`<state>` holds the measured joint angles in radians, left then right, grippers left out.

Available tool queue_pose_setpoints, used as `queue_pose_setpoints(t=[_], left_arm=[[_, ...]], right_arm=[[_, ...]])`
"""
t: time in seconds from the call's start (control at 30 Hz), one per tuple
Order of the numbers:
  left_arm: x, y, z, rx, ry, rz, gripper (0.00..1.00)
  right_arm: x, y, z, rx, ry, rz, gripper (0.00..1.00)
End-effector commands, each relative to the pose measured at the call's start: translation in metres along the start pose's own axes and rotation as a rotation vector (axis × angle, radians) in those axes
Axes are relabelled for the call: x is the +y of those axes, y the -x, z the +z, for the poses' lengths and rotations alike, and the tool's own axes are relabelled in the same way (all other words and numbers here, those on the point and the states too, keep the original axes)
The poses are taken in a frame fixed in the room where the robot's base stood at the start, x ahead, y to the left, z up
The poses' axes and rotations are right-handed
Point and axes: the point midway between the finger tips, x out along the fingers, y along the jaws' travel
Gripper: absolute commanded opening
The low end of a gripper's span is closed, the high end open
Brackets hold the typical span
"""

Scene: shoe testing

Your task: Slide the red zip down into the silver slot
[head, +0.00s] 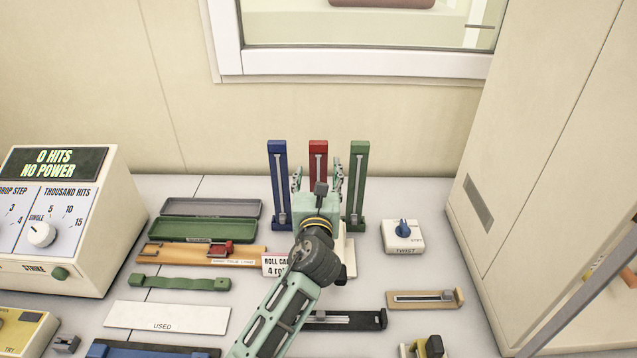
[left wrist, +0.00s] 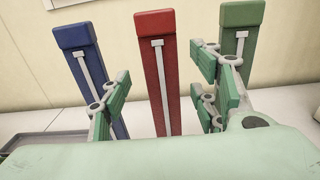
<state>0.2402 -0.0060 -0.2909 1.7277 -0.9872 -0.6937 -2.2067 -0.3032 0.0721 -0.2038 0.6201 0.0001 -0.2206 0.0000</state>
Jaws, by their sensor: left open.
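The red zip (head: 318,157) is an upright red post with a silver slot down its front, standing at the back of the table between a blue post (head: 276,165) and a green post (head: 359,165). In the left wrist view the red post (left wrist: 152,85) stands in the middle, its slot (left wrist: 162,80) capped by a wider silver piece near the top. My left gripper (head: 318,173) is open in front of the red post, with one finger to each side and nothing between them. The gripper body hides the lower part of the red post. My right gripper is not in view.
A control box (head: 60,225) with a dial stands at the left and a tall cream cabinet (head: 545,150) at the right. A green open case (head: 205,229), a twist knob block (head: 403,236) and a small sign (head: 276,264) lie around my left arm.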

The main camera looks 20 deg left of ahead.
Motion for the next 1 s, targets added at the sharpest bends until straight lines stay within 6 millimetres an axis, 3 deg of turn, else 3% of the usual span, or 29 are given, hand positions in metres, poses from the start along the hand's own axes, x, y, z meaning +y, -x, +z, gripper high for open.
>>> queue_pose_setpoints(t=[0.13, 0.4, 0.63, 1.0], left_arm=[[0.000, -0.014, 0.001, 0.000, 0.001, 0.000, 0.56], [0.000, -0.016, 0.000, 0.000, 0.001, -0.001, 0.55], [0.000, -0.016, 0.000, 0.000, 0.001, 0.000, 0.34], [0.000, -0.016, 0.000, 0.000, 0.000, 0.000, 0.02]], right_arm=[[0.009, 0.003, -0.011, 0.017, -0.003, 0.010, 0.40], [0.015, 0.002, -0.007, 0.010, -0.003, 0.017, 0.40], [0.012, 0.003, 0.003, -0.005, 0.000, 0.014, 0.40], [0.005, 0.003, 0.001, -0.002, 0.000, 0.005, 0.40]])
